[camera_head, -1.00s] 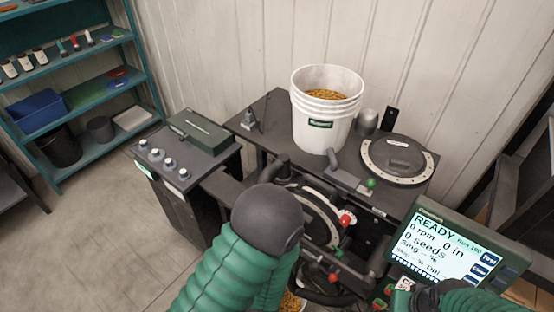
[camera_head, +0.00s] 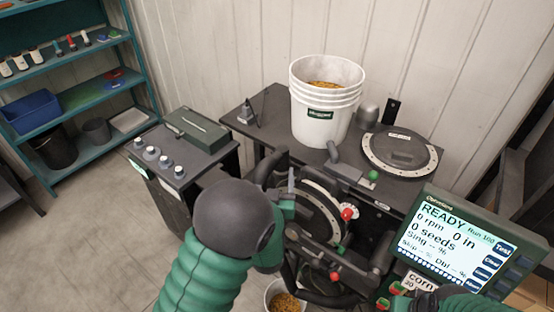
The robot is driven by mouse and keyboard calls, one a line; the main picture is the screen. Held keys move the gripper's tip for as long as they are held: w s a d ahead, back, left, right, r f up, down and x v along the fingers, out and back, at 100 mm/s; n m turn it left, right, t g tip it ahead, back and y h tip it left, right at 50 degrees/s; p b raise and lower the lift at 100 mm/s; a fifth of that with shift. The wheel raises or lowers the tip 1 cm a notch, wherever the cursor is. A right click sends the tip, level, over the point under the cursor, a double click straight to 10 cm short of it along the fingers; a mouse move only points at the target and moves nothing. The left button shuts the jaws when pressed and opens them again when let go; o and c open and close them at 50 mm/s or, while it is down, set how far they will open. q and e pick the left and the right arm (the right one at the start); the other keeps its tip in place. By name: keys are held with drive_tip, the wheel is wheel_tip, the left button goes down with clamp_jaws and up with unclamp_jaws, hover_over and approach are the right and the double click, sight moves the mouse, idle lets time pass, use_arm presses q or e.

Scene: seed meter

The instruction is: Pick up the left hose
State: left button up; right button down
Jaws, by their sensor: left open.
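The seed meter (camera_head: 318,212), with a dark round disc housing, stands at the front of the bench. A thick dark hose (camera_head: 271,160) curves up at its left side; its lower part is hidden behind my left arm. My left gripper (camera_head: 289,188) is open, just right of and below the hose's bend, close to the disc housing. My wrist covers much of it, and I cannot tell whether it touches the hose. Part of my right arm shows at the bottom right edge; its gripper is out of view.
A white bucket (camera_head: 322,122) of seed and a dark round lid-like disc (camera_head: 402,152) are on the bench. A READY display (camera_head: 455,245) stands at right. A control box (camera_head: 183,165) is at left. A small seed pail (camera_head: 284,303) sits below the meter.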

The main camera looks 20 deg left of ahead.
sight(282, 164)
use_arm(q)
drive_tip(key=w+p, duration=0.1)
drive_tip(key=w, duration=0.1)
drive_tip(key=w+d+p, duration=0.1)
drive_tip(key=w, duration=0.1)
drive_tip(key=shift+w+r, duration=0.1)
drive_tip(key=shift+w+d, duration=0.1)
drive_tip(key=shift+w, duration=0.1)
drive_tip(key=shift+a+f, duration=0.2)
drive_tip(key=shift+a, duration=0.25)
drive_tip(key=shift+c, duration=1.2)
drive_tip(key=shift+a, duration=0.3)
drive_tip(key=c, duration=0.5)
drive_tip(key=shift+d, duration=0.15)
drive_tip(key=c, duration=0.4)
drive_tip(key=shift+d, duration=0.3)
clamp_jaws()
use_arm(e)
drive_tip(key=shift+d+r, duration=0.4)
drive_tip(key=shift+r, duration=0.2)
drive_tip(key=shift+d+r, duration=0.4)
drive_tip(key=shift+r, duration=0.2)
use_arm(q)
drive_tip(key=shift+r, duration=0.1)
use_arm(e)
drive_tip(key=shift+r, duration=0.1)
